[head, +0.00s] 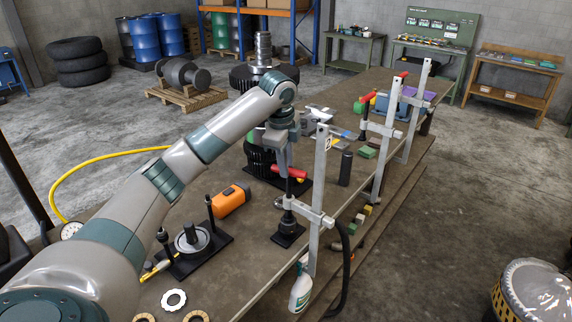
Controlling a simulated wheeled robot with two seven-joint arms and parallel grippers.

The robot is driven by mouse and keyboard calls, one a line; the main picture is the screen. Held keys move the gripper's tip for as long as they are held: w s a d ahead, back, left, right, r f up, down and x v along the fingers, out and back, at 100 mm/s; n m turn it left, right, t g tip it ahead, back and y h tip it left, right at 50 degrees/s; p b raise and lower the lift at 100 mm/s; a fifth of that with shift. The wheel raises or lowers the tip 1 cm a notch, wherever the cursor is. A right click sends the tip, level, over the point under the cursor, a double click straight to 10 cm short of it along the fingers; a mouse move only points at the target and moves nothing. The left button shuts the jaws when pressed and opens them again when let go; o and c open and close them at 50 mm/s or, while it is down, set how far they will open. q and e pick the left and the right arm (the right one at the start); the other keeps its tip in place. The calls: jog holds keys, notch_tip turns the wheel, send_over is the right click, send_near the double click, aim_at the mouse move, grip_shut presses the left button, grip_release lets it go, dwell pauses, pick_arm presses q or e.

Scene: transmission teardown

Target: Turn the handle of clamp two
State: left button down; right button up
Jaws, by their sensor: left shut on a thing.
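Three upright bar clamps with red handles stand along the table's right edge. The nearest clamp (322,185) has its red handle (290,172) low on the left of its bar, above a black spindle and foot. My left gripper (286,168) points down from above and is shut on that red handle. The fingers partly hide the handle. The middle clamp (386,140) and the far clamp (416,110) stand free of me. My right gripper is out of view.
On the table (245,255), an orange case (231,200), a black fixture (192,240) and a white ring (173,300) lie left of the nearest clamp. A geared shaft (263,50) rises behind my arm.

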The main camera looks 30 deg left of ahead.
pick_arm(q)
jog(key=n, duration=0.3)
jog(key=n+y, duration=0.1)
jog(key=n, duration=0.1)
jog(key=shift+s+d+n, duration=0.1)
jog(key=shift+d+n, duration=0.15)
jog(key=shift+n, duration=0.05)
jog(key=n+g, duration=0.1)
jog(key=n, duration=0.3)
jog(key=shift+d+n+y, duration=0.1)
jog(key=shift+n+y, duration=0.2)
jog(key=shift+n, duration=0.1)
jog(key=shift+f, duration=0.1)
jog(key=c, duration=1.6)
grip_release()
jog(key=shift+c, duration=0.2)
jog(key=shift+r, duration=0.2)
jog(key=shift+v, duration=0.8)
jog(key=b+v, duration=0.1)
jog(key=v, duration=1.4)
jog(key=shift+r+b, duration=0.2)
jog(key=shift+b, duration=0.2)
